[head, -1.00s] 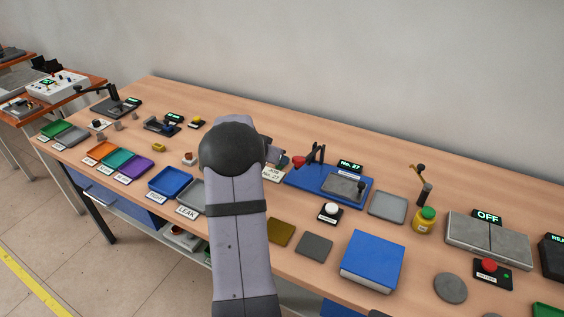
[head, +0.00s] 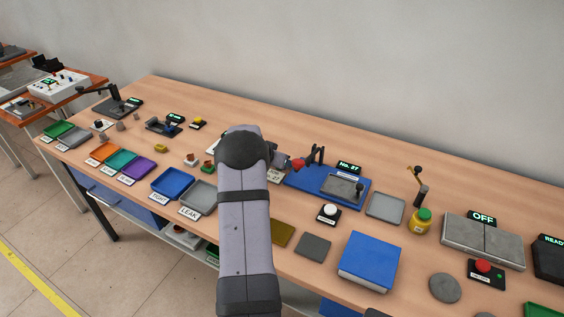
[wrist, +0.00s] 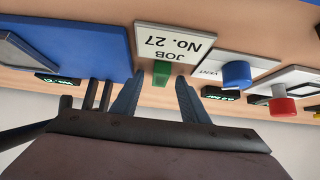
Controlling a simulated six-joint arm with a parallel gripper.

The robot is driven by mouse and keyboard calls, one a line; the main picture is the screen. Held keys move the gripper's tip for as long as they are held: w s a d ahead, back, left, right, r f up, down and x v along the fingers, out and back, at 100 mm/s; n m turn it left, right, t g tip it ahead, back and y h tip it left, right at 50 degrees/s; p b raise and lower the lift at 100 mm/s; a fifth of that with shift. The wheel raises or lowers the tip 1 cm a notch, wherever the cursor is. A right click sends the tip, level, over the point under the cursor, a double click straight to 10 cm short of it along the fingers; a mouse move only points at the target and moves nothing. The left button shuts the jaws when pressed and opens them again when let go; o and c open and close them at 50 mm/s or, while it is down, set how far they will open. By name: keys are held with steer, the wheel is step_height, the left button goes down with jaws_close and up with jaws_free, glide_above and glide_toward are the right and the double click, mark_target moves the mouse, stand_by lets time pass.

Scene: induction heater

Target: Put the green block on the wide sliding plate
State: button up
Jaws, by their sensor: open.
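In the wrist view, which is upside down, the small green block (wrist: 162,74) is at the edge of the white JOB No. 27 card (wrist: 174,42). My open gripper (wrist: 158,92) points toward it, and the block appears between the two blue-grey fingers. Nothing is held, and I cannot tell how far the fingertips are from the block.
A blue box (head: 369,261), a yellow jar (head: 421,222) and a red button (head: 483,265) lie rightward. In the wrist view, blue (wrist: 236,74) and red (wrist: 283,105) knobs stand beside the card.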

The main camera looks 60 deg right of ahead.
steer(key=shift+c, duration=0.6)
jaws_close()
steer(key=shift+r, duration=0.15)
steer(key=shift+r, duration=0.75)
steer(key=shift+w+a+r+b, duration=0.1)
steer(key=shift+a+r+b, duration=0.15)
steer(key=shift+r+b, duration=0.5)
steer(key=a+b, duration=0.8)
steer(key=a, duration=0.9)
steer(key=shift+a+r, duration=0.1)
steer(key=shift+a, duration=0.15)
